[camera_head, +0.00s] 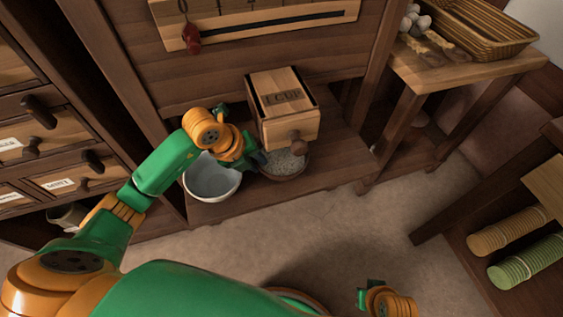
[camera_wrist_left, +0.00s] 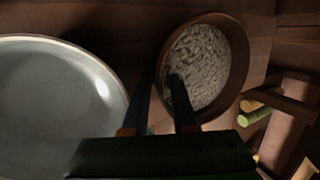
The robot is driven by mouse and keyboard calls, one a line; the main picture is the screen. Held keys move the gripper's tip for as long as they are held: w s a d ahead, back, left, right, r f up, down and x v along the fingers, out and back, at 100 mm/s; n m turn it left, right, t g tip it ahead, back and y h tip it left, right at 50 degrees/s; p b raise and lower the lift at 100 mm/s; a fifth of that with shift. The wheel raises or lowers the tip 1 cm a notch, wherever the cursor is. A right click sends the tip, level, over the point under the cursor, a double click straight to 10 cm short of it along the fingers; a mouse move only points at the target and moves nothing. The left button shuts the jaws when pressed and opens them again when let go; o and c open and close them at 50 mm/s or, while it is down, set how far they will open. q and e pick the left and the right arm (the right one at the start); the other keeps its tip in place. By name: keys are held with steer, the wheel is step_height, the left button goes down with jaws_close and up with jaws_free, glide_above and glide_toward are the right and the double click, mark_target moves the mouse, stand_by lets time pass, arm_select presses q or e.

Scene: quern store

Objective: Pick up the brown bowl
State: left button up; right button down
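The brown bowl (camera_head: 298,172) sits on the low wooden shelf under a box marked "1 CUP" (camera_head: 285,105). It holds pale grain-like contents and also shows in the left wrist view (camera_wrist_left: 241,62). My left gripper (camera_head: 259,160) is at the bowl's left side. In the left wrist view its two fingers (camera_wrist_left: 162,82) are apart, one outside the bowl's near-left rim and one over the contents inside. I cannot tell whether either finger touches the rim. My right gripper (camera_head: 373,292) shows partly at the bottom, away from the bowl; its finger opening is unclear.
A larger white bowl (camera_head: 212,182) stands just left of the brown bowl, close to my left gripper; it also shows in the left wrist view (camera_wrist_left: 50,100). A wooden knob (camera_head: 299,147) juts from the box above. A table with a wicker basket (camera_head: 487,28) stands right.

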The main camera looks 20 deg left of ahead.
arm_select(q)
jaws_close()
stand_by(1.4)
